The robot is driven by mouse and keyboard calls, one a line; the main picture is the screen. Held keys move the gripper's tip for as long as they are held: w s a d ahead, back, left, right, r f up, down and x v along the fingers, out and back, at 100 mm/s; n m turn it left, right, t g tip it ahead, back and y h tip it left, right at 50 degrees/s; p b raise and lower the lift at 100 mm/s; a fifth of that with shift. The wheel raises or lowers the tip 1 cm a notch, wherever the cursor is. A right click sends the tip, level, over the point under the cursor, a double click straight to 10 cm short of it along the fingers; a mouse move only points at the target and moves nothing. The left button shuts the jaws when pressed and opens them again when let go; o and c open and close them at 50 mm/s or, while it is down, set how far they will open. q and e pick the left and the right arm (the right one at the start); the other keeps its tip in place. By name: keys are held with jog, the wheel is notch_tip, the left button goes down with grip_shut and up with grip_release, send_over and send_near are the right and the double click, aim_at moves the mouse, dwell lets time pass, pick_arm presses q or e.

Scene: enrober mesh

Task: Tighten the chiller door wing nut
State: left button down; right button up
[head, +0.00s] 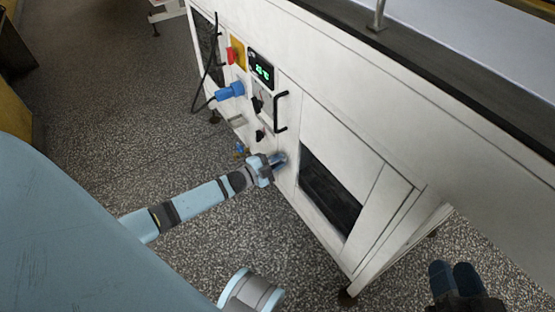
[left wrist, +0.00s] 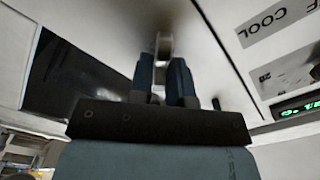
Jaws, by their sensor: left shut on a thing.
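My left gripper (head: 280,160) is at the front of the white chiller cabinet, just left of a dark opening in its panel. In the left wrist view my left gripper (left wrist: 162,68) has its two blue fingers shut on a small pale metal piece, the wing nut (left wrist: 163,45), against the white door. In the head view the fingers hide the nut. The chiller door (head: 335,140) lies flush with the cabinet front. My right gripper (head: 454,272) is at the lower right, away from the cabinet, its dark blue fingers side by side with no gap showing and nothing between them.
Left of the door are a black handle (head: 280,111), a green display (head: 262,70), a red switch (head: 230,56) and a blue plug (head: 230,91) with a cable. The dark opening (head: 328,188) is beside my left gripper. The speckled floor (head: 120,90) is clear.

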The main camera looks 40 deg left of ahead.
pick_arm(q)
jog(key=m, duration=0.3)
jog(key=shift+d+f, duration=0.1)
jog(key=shift+f+m, duration=0.1)
jog(key=shift+m, duration=2.1)
dwell(0.8)
jog(key=c, duration=1.2)
grip_release()
jog(key=shift+o, duration=0.2)
